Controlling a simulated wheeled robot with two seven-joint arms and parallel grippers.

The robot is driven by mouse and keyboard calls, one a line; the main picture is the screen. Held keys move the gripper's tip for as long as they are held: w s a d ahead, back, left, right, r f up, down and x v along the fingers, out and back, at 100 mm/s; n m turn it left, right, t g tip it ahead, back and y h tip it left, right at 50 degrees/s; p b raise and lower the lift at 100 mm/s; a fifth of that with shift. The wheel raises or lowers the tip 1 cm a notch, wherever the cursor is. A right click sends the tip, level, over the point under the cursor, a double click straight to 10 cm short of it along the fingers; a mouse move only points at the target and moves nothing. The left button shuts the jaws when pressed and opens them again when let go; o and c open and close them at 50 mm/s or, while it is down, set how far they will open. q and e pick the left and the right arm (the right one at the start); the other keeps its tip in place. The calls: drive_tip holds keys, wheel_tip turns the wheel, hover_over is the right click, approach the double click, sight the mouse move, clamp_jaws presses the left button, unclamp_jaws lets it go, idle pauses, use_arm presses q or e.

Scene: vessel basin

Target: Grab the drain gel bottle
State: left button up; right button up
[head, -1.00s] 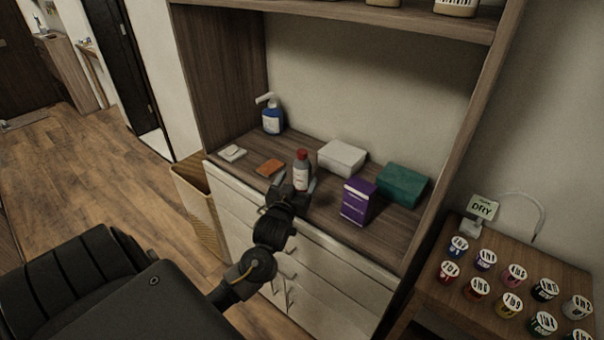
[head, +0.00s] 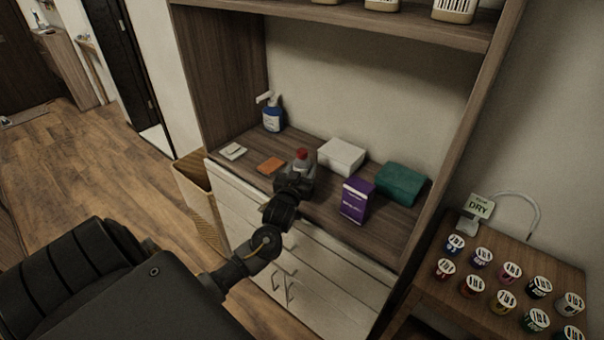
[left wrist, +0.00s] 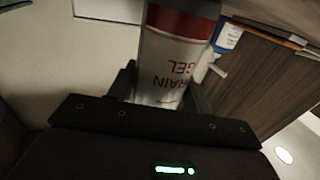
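The drain gel bottle (head: 301,163) is grey with a red cap and stands upright on the wooden counter. In the left wrist view the drain gel bottle (left wrist: 172,65) fills the space between the fingers, its white label with red lettering upside down. My left gripper (head: 295,181) is at the bottle's front side, low on its body. In the left wrist view the left gripper's fingers (left wrist: 162,92) lie close against both sides of the bottle, shut on it. The bottle's lower part is hidden behind the gripper in the head view. My right gripper is not in view.
A purple box (head: 355,200) stands just right of the gripper. An orange sponge (head: 271,165), a soap bar (head: 233,151) and a blue pump bottle (head: 272,119) are left. An upper shelf (head: 350,14) overhangs the counter.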

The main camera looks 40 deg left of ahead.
sight(301, 157)
use_arm(q)
drive_tip(key=c, duration=0.5)
drive_tip(key=shift+o, duration=0.2)
drive_tip(key=shift+r+b, duration=0.3)
drive_tip(key=shift+r, duration=0.2)
drive_tip(key=s+r, duration=0.1)
drive_tip(key=r, duration=0.1)
drive_tip(key=s+d+r+b, duration=0.1)
drive_tip(key=r, duration=0.1)
drive_tip(key=s+d+r, duration=0.1)
drive_tip(key=r, duration=0.2)
drive_tip(key=shift+s+d, duration=0.15)
drive_tip(key=shift+d, duration=0.1)
drive_tip(key=s+d+r, duration=0.5)
drive_tip(key=s+d, duration=0.1)
drive_tip(key=s, duration=0.2)
